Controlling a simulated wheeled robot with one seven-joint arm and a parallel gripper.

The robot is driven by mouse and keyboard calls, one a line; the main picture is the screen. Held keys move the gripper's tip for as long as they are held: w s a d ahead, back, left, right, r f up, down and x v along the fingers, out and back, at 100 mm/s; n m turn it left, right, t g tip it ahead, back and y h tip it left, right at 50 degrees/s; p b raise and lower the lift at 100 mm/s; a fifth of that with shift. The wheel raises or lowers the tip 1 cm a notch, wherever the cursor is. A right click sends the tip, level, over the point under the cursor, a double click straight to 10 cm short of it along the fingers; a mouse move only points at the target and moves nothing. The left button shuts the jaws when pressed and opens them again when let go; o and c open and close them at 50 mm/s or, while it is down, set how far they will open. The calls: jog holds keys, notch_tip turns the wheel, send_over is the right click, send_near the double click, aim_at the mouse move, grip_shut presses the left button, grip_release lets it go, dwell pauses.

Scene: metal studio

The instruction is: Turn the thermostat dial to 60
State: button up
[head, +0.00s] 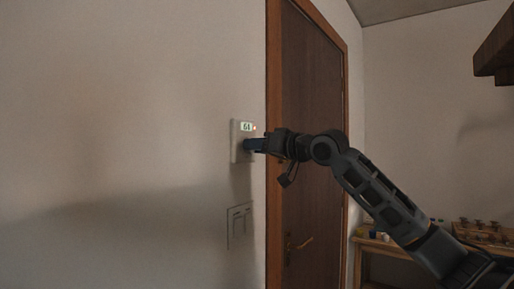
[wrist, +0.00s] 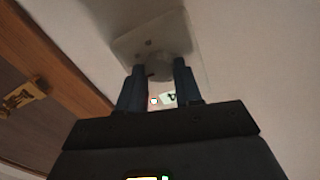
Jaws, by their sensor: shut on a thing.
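The thermostat (head: 236,153) is a pale plate on the wall, left of the door. Its lit display (head: 246,127) shows a number in the sixties; the last digit is too small to read surely. My gripper (head: 248,146) reaches in from the right, its dark fingers at the plate below the display. In the wrist view the thermostat (wrist: 128,45) appears turned over, and the round grey dial (wrist: 153,65) sits between the two fingertips (wrist: 156,74). The gripper is shut on the dial. The fingers hide the dial in the head view.
A light switch plate (head: 239,226) is on the wall below the thermostat. A brown door (head: 306,110) with a brass handle (head: 300,243) stands just right, behind my arm. A wooden table (head: 380,244) with small items is at the lower right. The wall to the left is bare.

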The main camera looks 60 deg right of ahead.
jog(key=c, duration=0.4)
jog(key=shift+f+n+b, duration=0.15)
jog(key=shift+n+b, duration=0.15)
jog(key=shift+b, duration=0.15)
jog(key=n+b, duration=0.7)
jog(key=n, duration=0.1)
dwell(0.3)
